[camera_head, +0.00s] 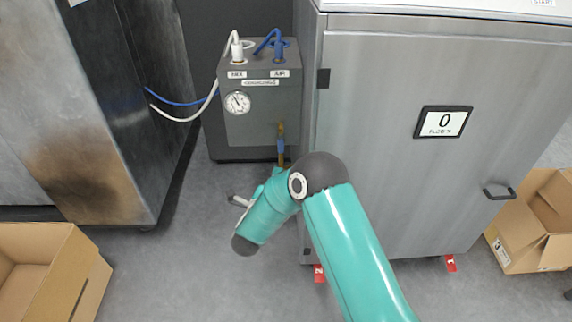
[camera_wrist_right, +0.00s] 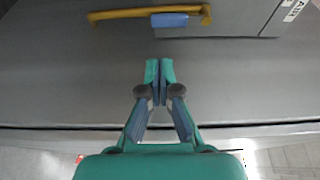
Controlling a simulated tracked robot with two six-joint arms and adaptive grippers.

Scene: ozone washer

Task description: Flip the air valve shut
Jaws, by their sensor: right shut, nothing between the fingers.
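The air valve (camera_head: 281,146) is on the front of the grey control box (camera_head: 262,100), at its lower right. It has brass pipe and a blue handle, with its lower part partly hidden behind my right arm. In the right wrist view, the yellow pipe with the blue handle (camera_wrist_right: 169,20) runs along the top. My right gripper (camera_wrist_right: 160,68) is shut and empty. Its fingertips sit below the blue handle in that view, apart from it in the picture. In the head view the fingers are hard to make out behind my teal arm. My left gripper is not in view.
A large steel cabinet (camera_head: 400,130) with a display stands to the right of the box. A stained metal cabinet (camera_head: 80,110) stands left. White and blue hoses (camera_head: 183,105) run to the box. Open cartons lie at lower left (camera_head: 45,265) and right (camera_head: 530,240).

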